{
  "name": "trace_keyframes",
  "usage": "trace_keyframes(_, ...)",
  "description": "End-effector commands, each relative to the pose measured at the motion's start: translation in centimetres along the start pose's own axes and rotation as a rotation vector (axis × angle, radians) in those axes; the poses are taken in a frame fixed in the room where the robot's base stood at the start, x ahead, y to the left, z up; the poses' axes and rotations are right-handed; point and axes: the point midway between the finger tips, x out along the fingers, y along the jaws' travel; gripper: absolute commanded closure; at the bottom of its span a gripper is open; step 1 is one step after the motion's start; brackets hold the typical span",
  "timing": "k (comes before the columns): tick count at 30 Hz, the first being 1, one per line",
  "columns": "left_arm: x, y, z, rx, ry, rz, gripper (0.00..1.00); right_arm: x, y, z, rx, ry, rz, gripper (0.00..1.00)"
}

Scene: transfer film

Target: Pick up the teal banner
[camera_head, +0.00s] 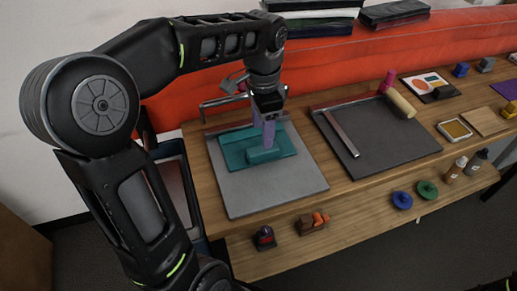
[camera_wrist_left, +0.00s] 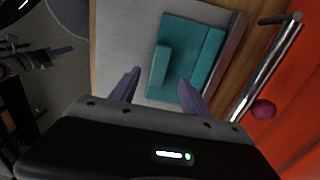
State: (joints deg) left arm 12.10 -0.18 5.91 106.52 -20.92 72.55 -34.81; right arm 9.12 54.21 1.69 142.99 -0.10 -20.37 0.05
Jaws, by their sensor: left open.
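The teal banner (camera_head: 236,154) is a flat teal sheet with a raised teal bar across it, lying on a grey board (camera_head: 262,194) on the wooden table. Whether the fingertips touch the banner is not clear. My right gripper is not in view.
A metal bar (camera_head: 226,101) runs behind the grey board. A dark tray (camera_head: 385,140) with a metal strip and a pale roller (camera_head: 400,102) lies to the right. Small stamps (camera_head: 313,222) stand at the front. Bottles and round pads sit farther right.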

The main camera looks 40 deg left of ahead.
Motion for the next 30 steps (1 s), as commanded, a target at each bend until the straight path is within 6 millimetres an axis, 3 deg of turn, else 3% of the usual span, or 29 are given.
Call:
trace_keyframes(6, 0.1, 0.0, 0.0, 0.0, 0.0, 0.0, 0.45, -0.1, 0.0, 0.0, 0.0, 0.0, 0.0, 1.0)
trace_keyframes(15, 2.5, 0.0, 0.0, 0.0, 0.0, 0.0, 0.45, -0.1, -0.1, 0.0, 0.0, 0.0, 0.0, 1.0)
trace_keyframes(25, 2.9, 0.0, 0.0, 0.0, -0.001, 0.001, 0.45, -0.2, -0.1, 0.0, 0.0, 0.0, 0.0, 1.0)
trace_keyframes(30, 4.9, 0.1, 0.0, -0.001, -0.003, 0.004, 0.45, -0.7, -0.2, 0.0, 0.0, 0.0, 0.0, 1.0)
